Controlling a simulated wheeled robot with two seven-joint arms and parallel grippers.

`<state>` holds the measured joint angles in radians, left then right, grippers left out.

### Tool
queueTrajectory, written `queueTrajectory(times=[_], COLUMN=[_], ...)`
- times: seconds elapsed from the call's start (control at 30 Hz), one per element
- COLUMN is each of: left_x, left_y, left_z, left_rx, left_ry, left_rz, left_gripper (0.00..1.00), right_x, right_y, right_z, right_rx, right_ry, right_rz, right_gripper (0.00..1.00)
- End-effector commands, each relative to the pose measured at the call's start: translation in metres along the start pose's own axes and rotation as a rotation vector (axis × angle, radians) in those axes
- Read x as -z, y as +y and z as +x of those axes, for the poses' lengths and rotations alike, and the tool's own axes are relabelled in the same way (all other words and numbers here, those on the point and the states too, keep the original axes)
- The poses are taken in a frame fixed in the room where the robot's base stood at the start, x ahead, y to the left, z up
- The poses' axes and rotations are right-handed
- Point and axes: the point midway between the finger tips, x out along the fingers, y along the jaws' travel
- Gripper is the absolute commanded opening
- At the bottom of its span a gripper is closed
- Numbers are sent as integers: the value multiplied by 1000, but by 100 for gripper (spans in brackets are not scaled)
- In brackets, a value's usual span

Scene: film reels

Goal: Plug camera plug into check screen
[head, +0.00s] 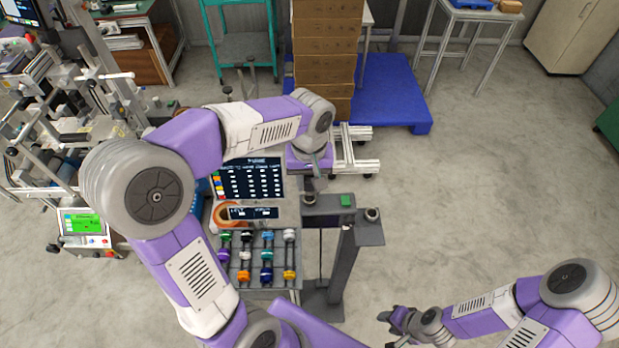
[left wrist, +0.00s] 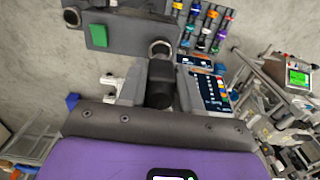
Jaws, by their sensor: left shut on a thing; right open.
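The check screen (head: 250,180) is a dark panel with rows of white marks and a coloured strip at its left edge. It stands at the back of the bench, and it also shows in the left wrist view (left wrist: 208,90). My left gripper (head: 317,178) is just right of the screen, pointing down and apart from it. In the left wrist view its jaws are shut on a dark, blocky thing (left wrist: 160,88), which looks like the camera plug; its front end is hard to make out. My right gripper (head: 397,319) is open and empty at the lower right, far from the screen.
A grey stand (head: 358,232) with a green square and round metal rings is right of the screen. A rack of coloured reels (head: 258,262) lies in front of the screen. Cardboard boxes (head: 326,50) on a blue pallet (head: 392,90) are behind. Floor at right is clear.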

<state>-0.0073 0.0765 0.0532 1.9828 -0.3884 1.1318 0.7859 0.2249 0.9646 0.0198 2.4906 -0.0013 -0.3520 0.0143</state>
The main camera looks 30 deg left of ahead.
Motion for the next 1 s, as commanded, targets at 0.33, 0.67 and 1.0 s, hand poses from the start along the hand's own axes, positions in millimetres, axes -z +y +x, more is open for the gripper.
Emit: queueTrajectory(times=[0.33, 0.67, 1.0], left_x=[0, 0, -1], left_y=[0, 0, 0], left_z=[2, 18, 35], left_rx=[0, 1, 1], left_ry=[0, -1, -1], left_rz=[0, 0, 0], left_gripper=[0, 0, 0], right_x=[0, 1, 1], right_y=[0, 5, 10], right_z=[1, 13, 26], right_rx=[0, 0, 0], right_ry=[0, 0, 0], right_rz=[0, 0, 0], right_gripper=[43, 43, 43])
